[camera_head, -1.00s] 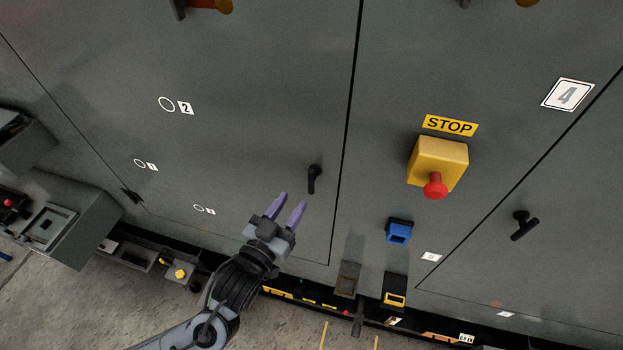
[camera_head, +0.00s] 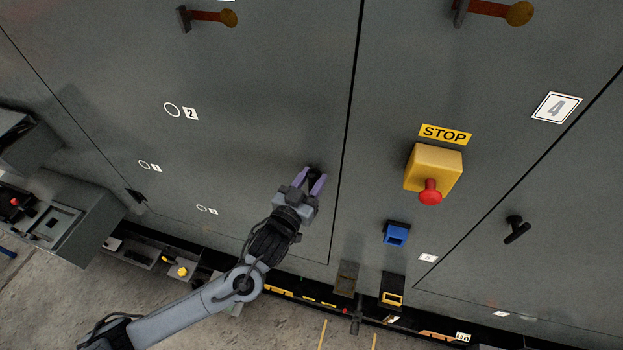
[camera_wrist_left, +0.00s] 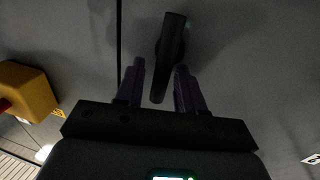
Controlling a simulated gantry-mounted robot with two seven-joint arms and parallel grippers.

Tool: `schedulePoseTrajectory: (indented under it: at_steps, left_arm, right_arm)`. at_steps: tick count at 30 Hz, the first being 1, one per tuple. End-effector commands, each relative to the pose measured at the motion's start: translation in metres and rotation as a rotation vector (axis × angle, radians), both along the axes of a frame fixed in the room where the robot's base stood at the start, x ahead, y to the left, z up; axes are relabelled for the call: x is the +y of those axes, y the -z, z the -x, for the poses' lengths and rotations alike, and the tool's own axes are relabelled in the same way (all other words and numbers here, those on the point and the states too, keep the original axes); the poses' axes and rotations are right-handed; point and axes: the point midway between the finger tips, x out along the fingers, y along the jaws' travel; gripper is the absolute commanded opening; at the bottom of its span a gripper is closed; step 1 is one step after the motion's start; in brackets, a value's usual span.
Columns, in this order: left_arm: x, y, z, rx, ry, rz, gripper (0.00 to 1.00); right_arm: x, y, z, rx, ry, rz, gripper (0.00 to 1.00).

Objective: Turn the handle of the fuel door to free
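A small black handle sits on the grey door left of the long vertical seam. In the head view my left gripper (camera_head: 313,183) covers most of it. In the left wrist view the black handle (camera_wrist_left: 169,55) points down the picture, its lower end between the two purple fingertips (camera_wrist_left: 160,75). The fingers are open, with a visible gap on each side of the handle. A second black handle (camera_head: 516,229) is on the door at the right. I cannot tell from labels which door is the fuel door. My right gripper is not in view.
A yellow box with a red stop button (camera_head: 431,180) is right of my left gripper, with a blue box (camera_head: 397,233) below it. Orange levers (camera_head: 213,17) are at the top.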

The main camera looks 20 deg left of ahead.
Motion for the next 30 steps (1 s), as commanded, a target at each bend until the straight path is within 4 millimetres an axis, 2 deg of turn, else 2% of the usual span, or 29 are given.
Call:
schedulePoseTrajectory:
  at_steps: [3, 10, 20, 30]
  left_arm:
    - [0.000, 0.000, 0.000, 0.000, 0.000, 0.000, 0.36]
    - [0.000, 0.000, 0.000, 0.000, 0.000, 0.000, 0.01]
    - [0.000, 0.001, 0.001, 0.000, 0.001, 0.025, 0.00]
    - [0.004, 0.003, 0.001, -0.017, -0.001, 0.216, 0.00]
  right_arm:
    - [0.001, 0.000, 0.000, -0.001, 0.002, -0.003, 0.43]
    - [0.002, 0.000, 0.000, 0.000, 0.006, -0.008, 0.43]
    - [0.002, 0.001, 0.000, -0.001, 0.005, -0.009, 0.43]
    - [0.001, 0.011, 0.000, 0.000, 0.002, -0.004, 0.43]
